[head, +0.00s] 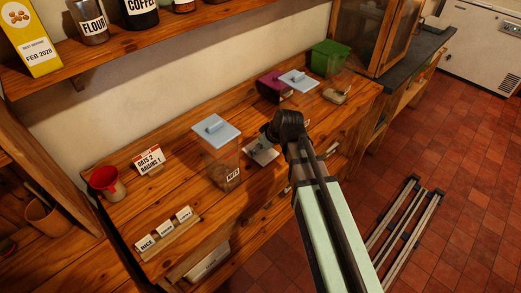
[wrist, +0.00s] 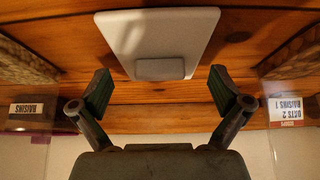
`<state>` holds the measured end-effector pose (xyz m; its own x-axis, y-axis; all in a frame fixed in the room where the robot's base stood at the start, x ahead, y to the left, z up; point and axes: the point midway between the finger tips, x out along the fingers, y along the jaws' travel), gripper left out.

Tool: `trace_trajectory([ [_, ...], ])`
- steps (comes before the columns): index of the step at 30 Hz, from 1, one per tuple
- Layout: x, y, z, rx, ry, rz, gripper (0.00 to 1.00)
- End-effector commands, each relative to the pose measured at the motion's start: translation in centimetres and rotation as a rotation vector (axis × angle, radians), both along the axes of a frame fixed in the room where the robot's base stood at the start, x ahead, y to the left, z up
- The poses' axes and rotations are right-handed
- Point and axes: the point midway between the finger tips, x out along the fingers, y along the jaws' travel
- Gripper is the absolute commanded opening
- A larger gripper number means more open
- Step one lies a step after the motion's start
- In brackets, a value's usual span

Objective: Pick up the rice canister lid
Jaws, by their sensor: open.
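A pale flat lid with a grey block handle lies on the wooden counter, partly hidden by my arm in the head view (head: 262,152). In the wrist view the lid (wrist: 160,30) is centred, its handle towards my gripper. No label shows on it, so I cannot tell for certain that it is the rice lid. My gripper (wrist: 163,88) is open and empty. Its two fingers stand apart, one on each side of the handle in the picture, with no visible contact. In the head view its fingertips are hidden behind the arm.
A clear canister with a blue lid (head: 216,130) stands left of the loose lid. A purple-lidded container (head: 272,84), another blue lid (head: 298,82) and a green box (head: 330,58) stand behind right.

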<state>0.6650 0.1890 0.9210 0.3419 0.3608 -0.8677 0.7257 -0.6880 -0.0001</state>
Motion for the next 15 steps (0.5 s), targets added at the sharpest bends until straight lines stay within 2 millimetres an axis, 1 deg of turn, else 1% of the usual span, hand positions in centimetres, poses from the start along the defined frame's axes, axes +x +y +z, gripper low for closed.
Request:
trace_trajectory([
  [6,0.36,0.37,-0.92,0.000,0.000,0.000,1.00],
  [12,0.35,0.36,-0.96,0.001,-0.001,0.000,1.00],
  [13,0.35,0.36,-0.96,0.001,-0.001,0.000,0.93],
  [14,0.34,0.36,-0.95,0.001,-0.001,0.000,0.82],
  [15,0.34,0.36,-0.95,0.001,-0.001,0.000,0.68],
])
